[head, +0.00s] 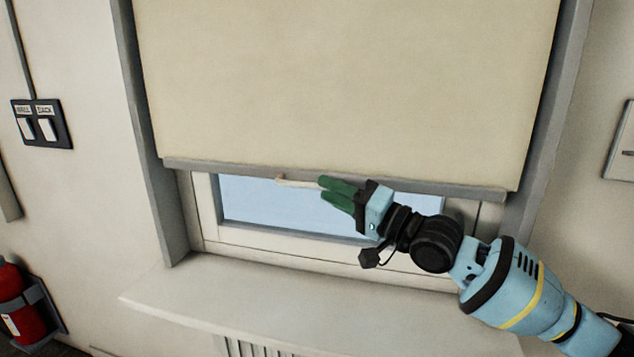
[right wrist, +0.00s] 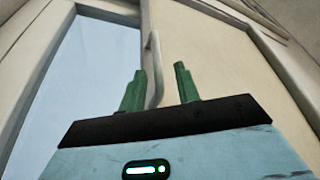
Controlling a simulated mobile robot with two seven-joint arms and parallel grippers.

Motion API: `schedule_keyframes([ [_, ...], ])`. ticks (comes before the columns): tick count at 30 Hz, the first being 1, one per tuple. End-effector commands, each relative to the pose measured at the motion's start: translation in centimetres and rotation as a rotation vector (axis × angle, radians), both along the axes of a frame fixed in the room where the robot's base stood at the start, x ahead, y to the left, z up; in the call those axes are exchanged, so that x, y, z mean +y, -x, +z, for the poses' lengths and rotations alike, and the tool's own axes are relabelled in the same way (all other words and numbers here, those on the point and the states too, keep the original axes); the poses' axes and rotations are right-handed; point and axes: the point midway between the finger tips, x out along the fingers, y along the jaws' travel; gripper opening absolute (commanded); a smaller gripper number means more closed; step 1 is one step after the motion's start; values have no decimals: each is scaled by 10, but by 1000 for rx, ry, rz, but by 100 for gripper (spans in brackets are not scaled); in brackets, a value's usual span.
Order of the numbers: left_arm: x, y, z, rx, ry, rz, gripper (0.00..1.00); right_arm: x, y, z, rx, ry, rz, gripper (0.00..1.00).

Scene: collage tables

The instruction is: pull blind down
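The beige blind (head: 345,80) hangs over the upper part of the window, with a grey bottom bar (head: 230,168). A thin pale pull handle (head: 297,182) sits at the bar's lower edge, left of the bar's middle. My right gripper (head: 325,189), with green fingers, is just right of the handle and just below the bar. In the right wrist view the fingers are apart, and the handle (right wrist: 153,62) runs between them, closer to the left finger. I cannot tell whether they touch. My left gripper is not in view.
Window glass (head: 270,205) shows below the blind. A pale sill (head: 220,295) juts out under the window. A switch panel (head: 42,124) is on the left wall, and a red extinguisher (head: 20,305) hangs at lower left.

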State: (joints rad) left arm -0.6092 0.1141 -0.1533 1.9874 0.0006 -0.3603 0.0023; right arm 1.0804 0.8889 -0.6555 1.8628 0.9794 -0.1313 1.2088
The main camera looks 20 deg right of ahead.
Motion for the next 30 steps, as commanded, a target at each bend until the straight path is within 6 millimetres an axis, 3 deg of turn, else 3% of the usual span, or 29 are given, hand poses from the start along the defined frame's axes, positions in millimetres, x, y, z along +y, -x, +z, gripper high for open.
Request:
schedule_keyframes([
  [9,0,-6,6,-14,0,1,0,21,-28,9,-2,-1,0,32],
  [19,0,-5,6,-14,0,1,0,24,-31,9,-1,2,0,32],
  [27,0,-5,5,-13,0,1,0,24,-30,9,-2,1,0,0],
  [30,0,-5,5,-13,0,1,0,24,-30,10,-3,1,0,0],
])
